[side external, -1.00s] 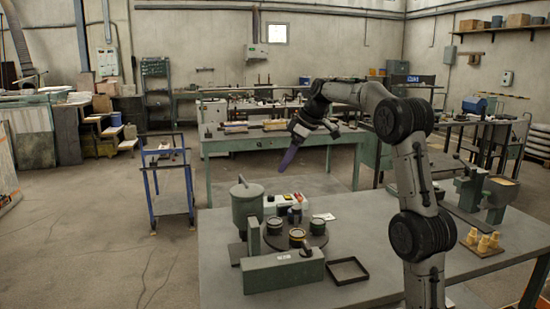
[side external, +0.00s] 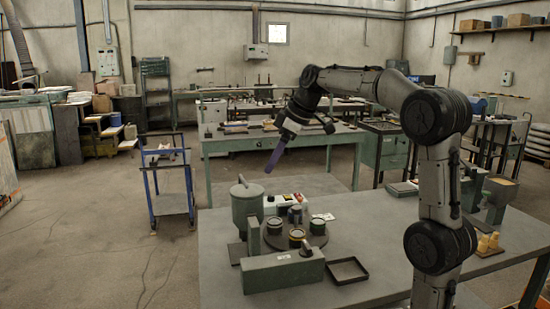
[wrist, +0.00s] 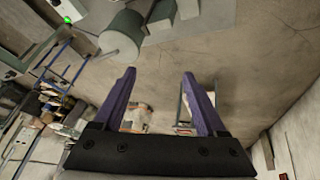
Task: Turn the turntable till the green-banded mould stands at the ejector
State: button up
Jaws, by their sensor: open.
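The dark round turntable (side external: 311,243) stands on the grey bench. Several short round moulds stand on it. The front mould (side external: 297,238) has a yellowish band; the left mould (side external: 275,226) and right mould (side external: 317,227) have bands too small to name by colour with certainty. A grey object stands at the back of the disc. A green-grey block (side external: 283,271) with a white label and a dark knob stands in front; I cannot tell if it is the ejector. My gripper (side external: 272,166), with purple fingers, hangs tilted above and behind the turntable. In the wrist view its fingers (wrist: 160,73) are apart and empty.
A tall green-grey cylinder (side external: 247,207) stands left of the turntable, also large in the wrist view (wrist: 122,36). A control box (side external: 272,205) and a white card (side external: 323,216) lie behind. A black tray (side external: 347,271) lies at front right.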

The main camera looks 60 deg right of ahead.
jog(key=m+g+h, duration=0.1)
jog(key=m, duration=0.6)
send_over(297, 208)
jog(key=s+a, duration=0.1)
jog(key=s, duration=0.4)
notch_tip(297, 208, down, 12)
jog(key=r, duration=0.1)
jog(key=x, duration=1.3)
jog(key=shift+s+d+f, duration=0.15)
jog(key=shift+s+f, duration=0.05)
jog(key=shift+f, duration=0.2)
grip_shut()
